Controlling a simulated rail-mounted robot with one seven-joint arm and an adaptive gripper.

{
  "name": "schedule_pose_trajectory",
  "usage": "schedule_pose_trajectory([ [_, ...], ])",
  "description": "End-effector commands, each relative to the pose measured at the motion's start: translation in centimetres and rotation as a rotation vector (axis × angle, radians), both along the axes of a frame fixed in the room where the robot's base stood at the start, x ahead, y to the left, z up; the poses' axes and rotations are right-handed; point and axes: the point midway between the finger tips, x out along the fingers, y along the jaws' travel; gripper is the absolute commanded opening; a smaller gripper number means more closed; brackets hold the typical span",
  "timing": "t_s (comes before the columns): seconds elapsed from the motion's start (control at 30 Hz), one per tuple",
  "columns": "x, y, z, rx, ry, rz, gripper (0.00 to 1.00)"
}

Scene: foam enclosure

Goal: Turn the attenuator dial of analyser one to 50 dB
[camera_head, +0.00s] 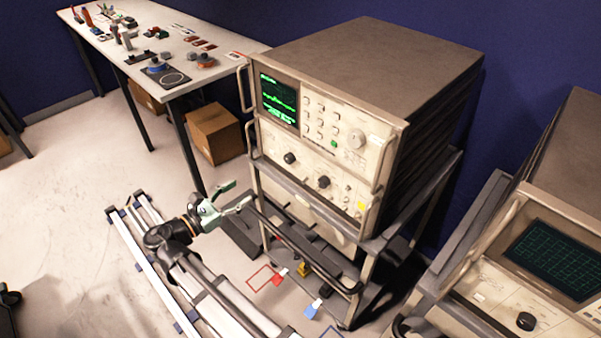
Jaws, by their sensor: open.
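An analyser (335,135) with a lit green trace screen (279,98) stands on a cart in the middle of the head view. Its front panel has several buttons, a large pale knob (357,139) and two black dials, one at the left (290,158) and one at the centre (323,182). The labels and dial settings are too small to read, so I cannot tell which is the attenuator dial. My gripper (240,196) is open and empty. It is in front of the cart, lower left of the panel, apart from the dials.
A second analyser (555,260) stands at the right edge. The cart (288,232) has a front handle bar and posts. A white table (200,70) with tools is at the back left, with cardboard boxes (214,132) below. Red and blue tags (313,307) lie near the cart's base.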

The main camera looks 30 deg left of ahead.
Motion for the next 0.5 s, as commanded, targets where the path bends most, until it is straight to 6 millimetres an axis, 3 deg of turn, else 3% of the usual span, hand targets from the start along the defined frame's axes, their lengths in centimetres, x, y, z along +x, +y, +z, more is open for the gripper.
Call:
schedule_pose_trajectory([
  [0.27, 2.5, -0.6, 0.1, -0.001, 0.0, -0.003, 0.6],
  [0.5, 7.0, -1.5, 0.2, -0.001, 0.0, -0.003, 0.6],
])
